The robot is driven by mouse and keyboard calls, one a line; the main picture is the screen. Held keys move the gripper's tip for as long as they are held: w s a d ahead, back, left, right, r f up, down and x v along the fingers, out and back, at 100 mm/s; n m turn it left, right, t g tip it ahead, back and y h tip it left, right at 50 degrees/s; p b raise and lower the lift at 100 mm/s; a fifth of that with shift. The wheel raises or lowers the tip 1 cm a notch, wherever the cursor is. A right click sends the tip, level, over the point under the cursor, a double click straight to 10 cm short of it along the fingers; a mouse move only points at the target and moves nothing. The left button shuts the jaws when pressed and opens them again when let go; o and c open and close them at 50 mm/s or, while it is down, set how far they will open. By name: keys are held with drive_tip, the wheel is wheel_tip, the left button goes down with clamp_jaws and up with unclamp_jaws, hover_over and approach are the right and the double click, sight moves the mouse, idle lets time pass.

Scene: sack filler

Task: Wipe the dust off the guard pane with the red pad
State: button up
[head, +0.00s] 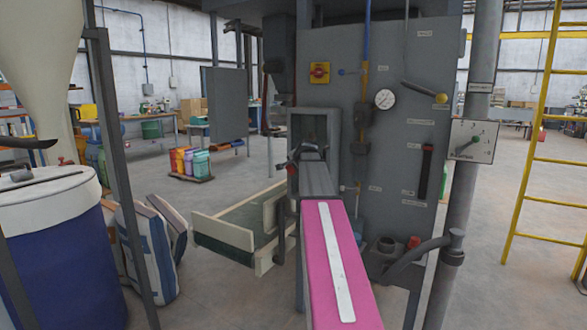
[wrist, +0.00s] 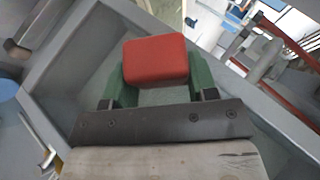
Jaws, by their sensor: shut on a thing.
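The red pad (wrist: 157,62) is held between the two green fingers of my gripper (wrist: 157,78) in the wrist view. My gripper is shut on it, and the pad sticks out past the fingers. A grey, angular framed surface surrounds the pad in that view. I cannot tell for sure whether this is the guard pane, or whether the pad touches it. No dust can be made out. In the head view my arm reaches toward a grey box-like opening (head: 334,122) on the machine. The pad cannot be made out there.
The grey machine cabinet (head: 430,60) has a gauge (head: 385,99) and a red-yellow switch (head: 320,72). A wooden-sided conveyor (head: 222,232) lies to its left, near filled sacks (head: 150,245) and a blue drum (head: 60,260). A yellow ladder (head: 521,190) stands right. Floor is clear between cabinet and ladder.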

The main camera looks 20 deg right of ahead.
sight(286, 169)
drive_tip(key=shift+s+d, duration=1.1)
drive_tip(key=shift+s, duration=0.15)
drive_tip(key=shift+w+a, duration=0.5)
drive_tip(key=shift+w, duration=0.25)
drive_tip(key=shift+w+a, duration=0.5)
drive_tip(key=shift+w, duration=0.2)
drive_tip(key=shift+w+a+r, duration=0.1)
drive_tip(key=shift+w+a, duration=0.05)
drive_tip(key=shift+w, duration=0.1)
drive_tip(key=shift+c, duration=1)
drive_tip(key=shift+a, duration=0.15)
drive_tip(key=shift+s+a, duration=0.3)
drive_tip(key=shift+a, duration=0.35)
drive_tip(key=shift+c, duration=0.8)
drive_tip(key=shift+s+a, duration=1.6)
